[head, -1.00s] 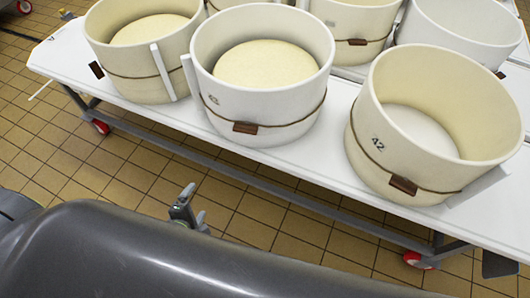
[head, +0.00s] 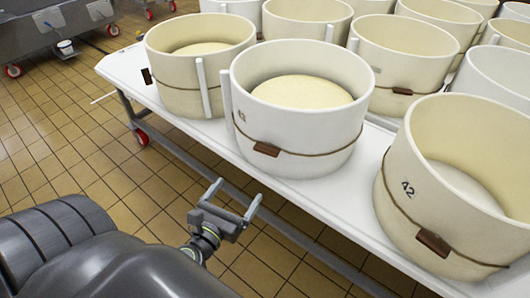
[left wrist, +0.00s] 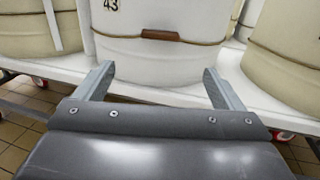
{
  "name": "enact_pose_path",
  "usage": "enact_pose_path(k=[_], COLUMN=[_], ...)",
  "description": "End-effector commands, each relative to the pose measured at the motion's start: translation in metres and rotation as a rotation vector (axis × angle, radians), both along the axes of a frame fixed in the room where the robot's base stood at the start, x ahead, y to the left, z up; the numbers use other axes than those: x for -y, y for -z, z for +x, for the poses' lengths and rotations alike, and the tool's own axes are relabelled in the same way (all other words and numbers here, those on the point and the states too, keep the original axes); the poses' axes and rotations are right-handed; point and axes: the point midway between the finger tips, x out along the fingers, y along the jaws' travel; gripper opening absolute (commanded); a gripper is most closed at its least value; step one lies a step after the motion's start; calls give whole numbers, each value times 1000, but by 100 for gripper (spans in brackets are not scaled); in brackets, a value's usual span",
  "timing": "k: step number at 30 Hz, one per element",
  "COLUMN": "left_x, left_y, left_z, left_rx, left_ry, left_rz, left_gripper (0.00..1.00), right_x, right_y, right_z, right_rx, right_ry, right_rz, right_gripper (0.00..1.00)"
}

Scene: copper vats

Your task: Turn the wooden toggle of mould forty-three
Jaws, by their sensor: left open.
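Mould forty-three (head: 305,120) is a white hoop holding a pale cheese, standing at the front edge of the table. Its number 43 reads clearly in the left wrist view, where the mould (left wrist: 165,60) is straight ahead. A cord runs round it through a brown wooden toggle (head: 266,149), which lies level along the cord and also shows in the left wrist view (left wrist: 161,35). My left gripper (head: 234,196) is open and empty, in front of the table and below the toggle, apart from it. My right gripper is not in view.
Mould 42 (head: 440,200), with its own toggle (head: 433,242), stands to the right; another mould (head: 195,75) stands to the left. More moulds fill the table behind. The white table (head: 125,72) stands on a wheeled frame over a tiled floor.

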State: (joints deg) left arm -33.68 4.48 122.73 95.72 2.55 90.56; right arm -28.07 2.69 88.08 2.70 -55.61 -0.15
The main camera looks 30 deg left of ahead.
Motion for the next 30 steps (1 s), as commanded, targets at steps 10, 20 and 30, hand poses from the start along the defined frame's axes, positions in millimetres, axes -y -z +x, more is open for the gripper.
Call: enact_pose_path(k=[10, 20, 30], left_x=[-4, -9, -17], left_y=[-2, -2, -2], left_z=[31, 68, 126], left_rx=[1, 1, 0], left_ry=[2, 2, 2], left_rz=[3, 3, 4], left_gripper=[90, 90, 90], right_x=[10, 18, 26], right_y=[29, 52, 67], right_z=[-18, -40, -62], right_rx=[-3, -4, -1], right_ry=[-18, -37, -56], right_rz=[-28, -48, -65], right_gripper=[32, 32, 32])
